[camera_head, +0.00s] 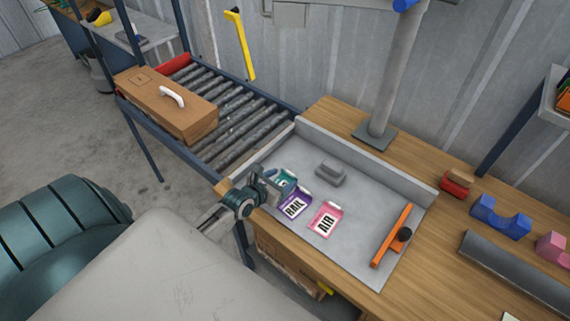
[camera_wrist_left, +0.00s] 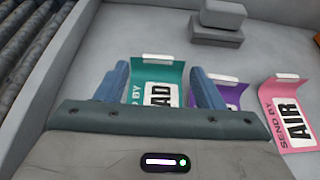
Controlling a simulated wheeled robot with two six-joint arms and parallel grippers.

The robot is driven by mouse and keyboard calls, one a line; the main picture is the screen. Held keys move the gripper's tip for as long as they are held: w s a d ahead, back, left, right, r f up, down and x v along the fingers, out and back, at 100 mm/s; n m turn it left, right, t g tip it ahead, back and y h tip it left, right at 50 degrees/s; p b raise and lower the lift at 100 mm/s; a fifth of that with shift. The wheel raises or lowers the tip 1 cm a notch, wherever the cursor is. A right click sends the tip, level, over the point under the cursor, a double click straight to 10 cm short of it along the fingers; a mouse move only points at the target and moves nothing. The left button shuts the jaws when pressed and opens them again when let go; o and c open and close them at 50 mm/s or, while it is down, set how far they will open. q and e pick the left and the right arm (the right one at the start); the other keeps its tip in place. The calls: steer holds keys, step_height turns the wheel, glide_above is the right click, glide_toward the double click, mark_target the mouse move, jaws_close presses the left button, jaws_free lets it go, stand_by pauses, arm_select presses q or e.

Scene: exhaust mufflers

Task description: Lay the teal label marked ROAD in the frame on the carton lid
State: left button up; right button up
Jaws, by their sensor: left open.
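The teal label (camera_head: 289,180) lies in the grey tray (camera_head: 345,165), partly hidden by my left gripper (camera_head: 272,181). In the left wrist view, the teal label (camera_wrist_left: 158,75) shows the letters "AD" and a white tab at its far edge. My left gripper (camera_wrist_left: 160,85) is open, one blue finger on each side of the label; contact cannot be told. The brown carton (camera_head: 185,118) stands on the roller conveyor. Its lid bears a white handle (camera_head: 172,96) and a small dark outline (camera_head: 139,77) that may be the frame. My right gripper is not in view.
A purple RAIL label (camera_head: 294,205) and a pink AIR label (camera_head: 325,219) lie beside the teal one. A grey block (camera_head: 329,173) and an orange bar tool (camera_head: 392,236) are also in the tray. The conveyor rollers (camera_head: 235,125) right of the carton are bare.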

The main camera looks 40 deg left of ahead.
mark_target(290, 178)
arm_select(q)
steer(key=shift+b+x, duration=1.75)
steer(key=shift+x, duration=0.6)
steer(key=shift+w+f, duration=0.2)
steer(key=shift+w, duration=0.4)
steer(key=shift+s+r, duration=0.1)
steer(key=shift+c, duration=0.9)
steer(key=c, duration=0.9)
steer(key=shift+c, duration=0.2)
